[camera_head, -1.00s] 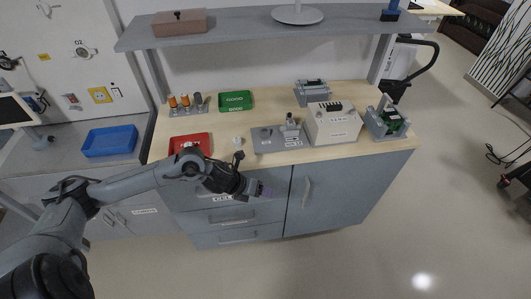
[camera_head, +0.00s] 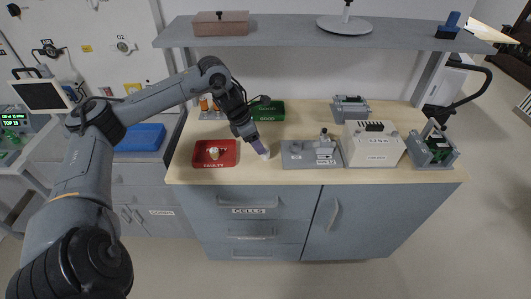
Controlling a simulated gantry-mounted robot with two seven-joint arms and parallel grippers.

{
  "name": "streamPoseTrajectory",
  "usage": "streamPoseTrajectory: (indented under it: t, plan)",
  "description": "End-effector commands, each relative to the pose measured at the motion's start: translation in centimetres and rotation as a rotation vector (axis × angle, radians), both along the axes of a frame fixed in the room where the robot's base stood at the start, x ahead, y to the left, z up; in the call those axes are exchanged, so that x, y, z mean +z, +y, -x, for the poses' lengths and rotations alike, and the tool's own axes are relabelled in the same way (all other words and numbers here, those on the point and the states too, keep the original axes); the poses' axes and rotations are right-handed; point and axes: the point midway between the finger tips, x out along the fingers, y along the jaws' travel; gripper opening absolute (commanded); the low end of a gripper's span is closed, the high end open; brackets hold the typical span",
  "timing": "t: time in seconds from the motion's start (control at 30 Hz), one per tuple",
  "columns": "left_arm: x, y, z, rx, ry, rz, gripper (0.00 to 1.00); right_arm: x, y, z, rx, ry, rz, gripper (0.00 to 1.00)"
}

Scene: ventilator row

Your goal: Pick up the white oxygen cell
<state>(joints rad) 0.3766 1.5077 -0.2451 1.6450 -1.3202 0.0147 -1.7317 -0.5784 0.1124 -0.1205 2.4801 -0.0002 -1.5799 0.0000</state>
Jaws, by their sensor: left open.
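A small white cell (camera_head: 266,156) stands on the wooden bench top, right of the red FAULTY tray (camera_head: 231,163). My left gripper (camera_head: 262,149) reaches down to it from above left. The gripper is open. Another small pale cell (camera_head: 214,153) sits in the red tray. My right gripper is out of view.
The green GOOD tray (camera_head: 270,112) and an orange-topped row of cells (camera_head: 204,103) stand behind my left arm. A grey plate (camera_head: 296,158) with fittings and a white box (camera_head: 374,148) are to the right. A grey shelf (camera_head: 290,35) overhangs the back.

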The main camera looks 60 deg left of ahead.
Motion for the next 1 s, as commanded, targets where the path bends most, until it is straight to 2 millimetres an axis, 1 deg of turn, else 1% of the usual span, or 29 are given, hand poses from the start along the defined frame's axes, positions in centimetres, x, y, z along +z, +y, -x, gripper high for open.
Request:
streamPoseTrajectory:
  t: [0.13, 0.27, 0.43, 0.6, 0.73, 0.83, 1.0]
  plan:
    - [-1.2, -0.2, -0.6, 0.001, -0.002, 0.002, 0.63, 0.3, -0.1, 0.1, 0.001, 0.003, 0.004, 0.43]
    - [-1.7, -0.2, -0.8, 0.001, -0.001, 0.000, 0.63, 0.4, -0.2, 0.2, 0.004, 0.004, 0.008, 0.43]
    - [-2.6, -0.3, -1.5, 0.002, -0.001, 0.003, 0.63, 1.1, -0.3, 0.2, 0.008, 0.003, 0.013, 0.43]
    - [-4.2, -0.5, -2.6, 0.002, -0.001, 0.003, 0.63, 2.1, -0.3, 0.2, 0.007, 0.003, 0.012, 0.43]
    - [-5.6, -0.5, -3.0, 0.002, -0.001, 0.001, 0.63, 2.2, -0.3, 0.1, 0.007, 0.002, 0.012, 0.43]
    - [-6.1, -0.6, -3.2, 0.002, -0.001, 0.000, 0.63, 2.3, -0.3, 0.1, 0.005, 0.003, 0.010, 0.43]
    - [-6.2, -0.6, -3.2, 0.002, -0.001, -0.001, 0.63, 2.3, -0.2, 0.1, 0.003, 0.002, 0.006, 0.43]
